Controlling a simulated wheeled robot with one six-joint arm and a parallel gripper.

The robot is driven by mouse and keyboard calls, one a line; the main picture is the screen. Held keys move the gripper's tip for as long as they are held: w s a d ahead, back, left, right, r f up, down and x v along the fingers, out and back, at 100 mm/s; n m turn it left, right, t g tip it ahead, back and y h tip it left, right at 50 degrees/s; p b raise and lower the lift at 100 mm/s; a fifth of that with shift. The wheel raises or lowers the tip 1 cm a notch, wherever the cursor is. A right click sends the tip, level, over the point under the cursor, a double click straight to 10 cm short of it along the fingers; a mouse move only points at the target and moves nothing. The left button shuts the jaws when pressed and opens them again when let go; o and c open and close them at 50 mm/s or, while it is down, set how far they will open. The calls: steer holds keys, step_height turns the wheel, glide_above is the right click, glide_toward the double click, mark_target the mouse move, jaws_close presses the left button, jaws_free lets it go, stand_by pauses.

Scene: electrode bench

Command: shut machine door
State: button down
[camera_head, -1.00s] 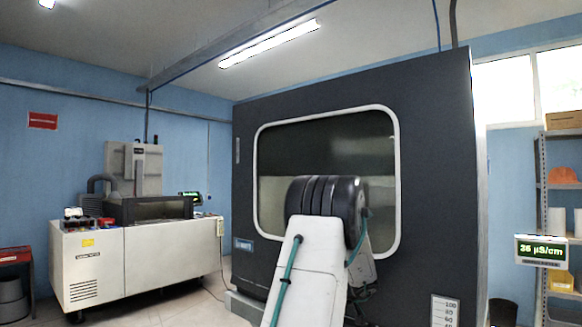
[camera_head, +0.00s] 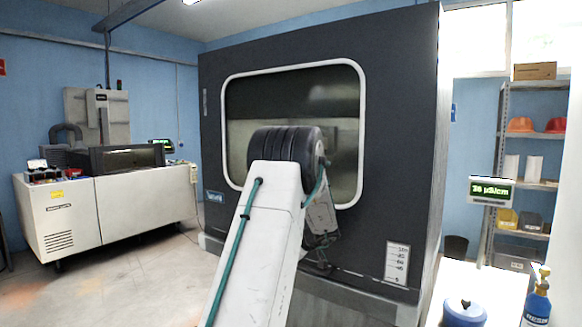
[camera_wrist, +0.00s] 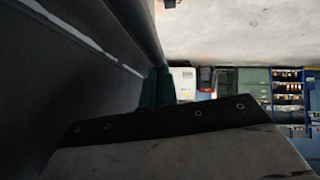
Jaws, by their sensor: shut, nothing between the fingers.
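The machine is a large dark grey cabinet (camera_head: 400,130) in the middle of the head view. Its front panel, the door (camera_head: 212,110), carries a white-framed dark window (camera_head: 290,95). My arm covers the lower middle of the panel, and I cannot tell whether a gap is left at its edge. My gripper (camera_head: 322,262) is partly hidden behind my arm, low in front of the panel; contact cannot be made out. In the wrist view my gripper (camera_wrist: 165,125) fills the bottom, shut and empty, beside a dark surface at left.
A white bench machine (camera_head: 120,205) stands at left. At right are a shelf rack (camera_head: 500,150), a conductivity display (camera_head: 490,190), a blue container (camera_head: 463,312) and a blue bottle (camera_head: 538,300). Bare floor (camera_head: 140,275) lies between the bench machine and the cabinet.

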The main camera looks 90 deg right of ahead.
steer(key=w+r+v, duration=0.1)
steer(key=r+v, duration=0.1)
steer(key=v, duration=1)
steer(key=shift+w+d+r, duration=0.2)
steer(key=shift+r, duration=0.1)
